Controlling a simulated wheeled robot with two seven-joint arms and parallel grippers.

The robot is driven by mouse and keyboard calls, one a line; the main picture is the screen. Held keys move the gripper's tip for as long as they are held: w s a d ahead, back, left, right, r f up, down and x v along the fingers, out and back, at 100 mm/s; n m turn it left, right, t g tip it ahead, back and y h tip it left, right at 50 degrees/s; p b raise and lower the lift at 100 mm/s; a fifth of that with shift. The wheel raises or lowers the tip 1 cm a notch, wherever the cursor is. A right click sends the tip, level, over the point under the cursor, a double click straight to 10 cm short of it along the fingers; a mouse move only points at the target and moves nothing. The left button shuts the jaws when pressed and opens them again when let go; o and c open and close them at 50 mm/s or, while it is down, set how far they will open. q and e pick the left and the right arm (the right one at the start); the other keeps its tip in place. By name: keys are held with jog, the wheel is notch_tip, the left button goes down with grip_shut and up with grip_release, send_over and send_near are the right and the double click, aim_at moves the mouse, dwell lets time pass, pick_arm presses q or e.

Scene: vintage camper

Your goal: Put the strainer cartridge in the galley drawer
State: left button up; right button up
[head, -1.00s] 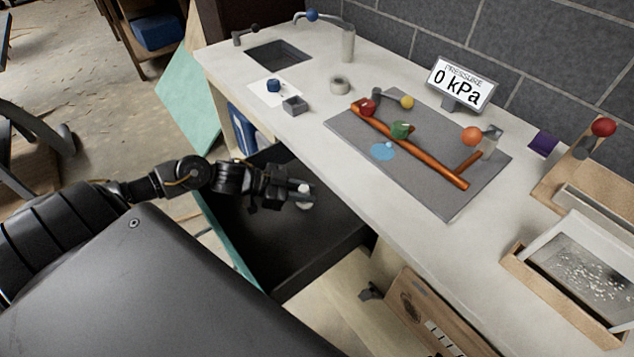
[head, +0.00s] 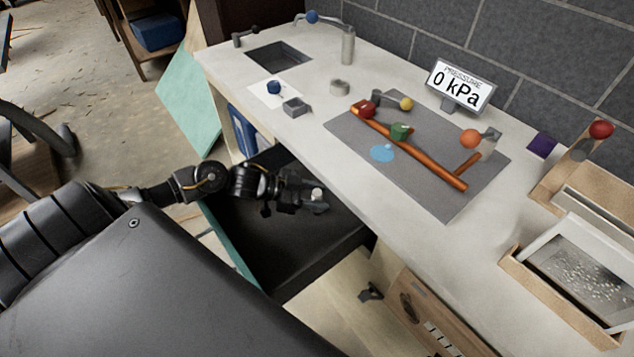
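The galley drawer (head: 300,262) is pulled out below the counter, with a dark inside and a teal front. My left gripper (head: 316,200) is over the open drawer, within its outline. A small pale piece, which looks like the strainer cartridge (head: 317,192), sits between its fingertips; the fingers hide most of it. I cannot tell how far it is above the drawer floor. My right gripper is out of view.
The counter edge runs just right of my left gripper. On the counter are a grey mat (head: 448,203) with an orange pipe (head: 420,155), a sink (head: 279,56), a pressure display (head: 460,86) and a wooden tray (head: 560,300). The visible drawer floor looks empty.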

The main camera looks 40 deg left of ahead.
pick_arm(q)
jog(key=shift+r, duration=0.2)
jog(key=shift+s+a, duration=0.2)
jog(key=shift+a, duration=0.1)
jog(key=v, duration=1.1)
jog(key=shift+r, duration=0.2)
jog(key=shift+s, duration=0.1)
